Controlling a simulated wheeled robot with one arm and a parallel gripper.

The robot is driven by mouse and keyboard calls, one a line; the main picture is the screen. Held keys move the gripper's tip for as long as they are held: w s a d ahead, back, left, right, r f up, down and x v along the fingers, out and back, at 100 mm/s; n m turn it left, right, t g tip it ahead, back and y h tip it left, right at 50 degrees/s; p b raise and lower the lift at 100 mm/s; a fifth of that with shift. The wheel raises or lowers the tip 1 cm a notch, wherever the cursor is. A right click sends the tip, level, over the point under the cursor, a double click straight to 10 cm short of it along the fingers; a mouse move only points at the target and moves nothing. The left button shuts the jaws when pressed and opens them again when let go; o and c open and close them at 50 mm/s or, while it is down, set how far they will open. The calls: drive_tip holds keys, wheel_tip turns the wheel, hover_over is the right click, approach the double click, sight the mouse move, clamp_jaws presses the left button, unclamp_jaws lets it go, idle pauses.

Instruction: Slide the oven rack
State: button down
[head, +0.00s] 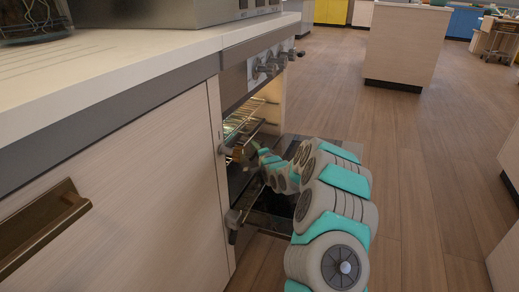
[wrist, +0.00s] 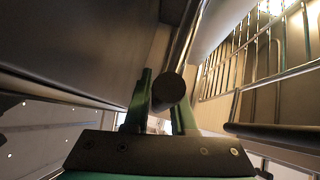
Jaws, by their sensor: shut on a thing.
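The oven rack (head: 240,122) is a set of thin metal bars inside the lit oven, below the control knobs. In the wrist view, a wire rack (wrist: 262,58) shows at the upper right, beside my fingers. My gripper (head: 249,154) is at the oven's front opening. In the wrist view, my gripper (wrist: 165,105) has its green fingers on either side of a dark round-ended bar (wrist: 168,88) and is shut on it. I cannot tell whether this bar belongs to the rack. My arm hides part of the opening.
A dark oven door (head: 268,222) lies open low in front, under my arm. Knobs (head: 267,67) stick out above the opening. A cabinet (head: 120,190) with a bronze handle (head: 45,220) stands at left. The wooden floor (head: 430,150) at right is clear.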

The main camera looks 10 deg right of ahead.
drive_tip(key=shift+w+a+r, duration=0.1)
drive_tip(key=shift+a, duration=0.05)
drive_tip(key=c, duration=0.8)
unclamp_jaws()
drive_tip(key=shift+w+a, duration=0.1)
drive_tip(key=shift+o, duration=0.2)
drive_tip(key=shift+s+d, duration=0.25)
drive_tip(key=shift+s, duration=0.3)
drive_tip(key=shift+v, duration=3.4)
drive_tip(key=shift+s, duration=0.15)
